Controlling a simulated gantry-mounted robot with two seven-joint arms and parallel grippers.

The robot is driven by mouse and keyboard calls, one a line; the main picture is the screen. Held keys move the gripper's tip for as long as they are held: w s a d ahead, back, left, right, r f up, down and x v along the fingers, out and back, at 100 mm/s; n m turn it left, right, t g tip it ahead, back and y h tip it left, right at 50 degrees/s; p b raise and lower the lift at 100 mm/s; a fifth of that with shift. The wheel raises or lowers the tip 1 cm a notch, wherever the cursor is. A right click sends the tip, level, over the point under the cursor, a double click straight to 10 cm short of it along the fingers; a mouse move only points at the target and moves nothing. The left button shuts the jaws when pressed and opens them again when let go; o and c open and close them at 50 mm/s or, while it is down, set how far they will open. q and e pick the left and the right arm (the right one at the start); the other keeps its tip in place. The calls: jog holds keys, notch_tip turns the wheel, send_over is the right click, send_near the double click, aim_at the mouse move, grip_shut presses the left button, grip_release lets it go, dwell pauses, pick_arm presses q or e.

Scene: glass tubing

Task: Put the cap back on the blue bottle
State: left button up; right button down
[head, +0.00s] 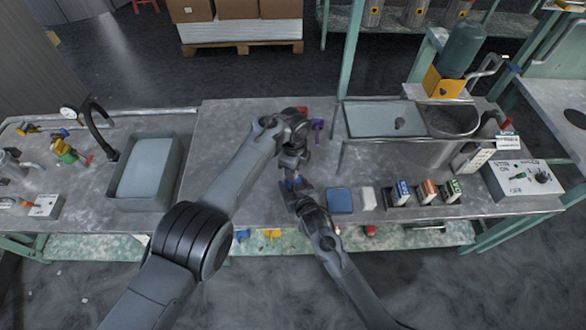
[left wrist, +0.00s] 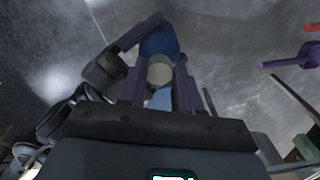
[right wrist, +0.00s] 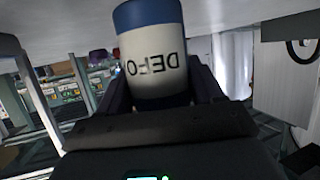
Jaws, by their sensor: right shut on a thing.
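The blue bottle (right wrist: 158,80) has a white label with dark lettering and a blue end. In the right wrist view it sits between the fingers of my right gripper (head: 294,188), which is shut on it. The bottle is held above the bench. My left gripper (head: 291,170) is just above it. In the left wrist view the bottle's blue part (left wrist: 159,42) has a pale round piece (left wrist: 160,70) at its near end, between my left fingers (left wrist: 160,92). These fingers stand apart, with a gap showing. I cannot tell whether the pale piece is the cap or the neck.
A blue pad (head: 340,200) and a white block (head: 368,199) lie right of my grippers, beside several small labelled boxes (head: 428,192). A purple object (head: 318,125) lies near my left wrist. A grey tub (head: 174,172) stands left.

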pick_arm(q)
jog(key=o, duration=0.4)
jog(key=shift+r, duration=0.1)
notch_tip(320, 180, up, 12)
dwell(0.6)
pick_arm(e)
jog(key=shift+c, duration=0.4)
grip_release()
jog(key=shift+s+d+r+p, duration=0.15)
jog(key=shift+s+r+p, duration=0.15)
jog(key=shift+s, duration=0.1)
pick_arm(q)
notch_tip(320, 180, up, 4)
jog(key=p, duration=0.3)
pick_arm(e)
jog(key=v, duration=1)
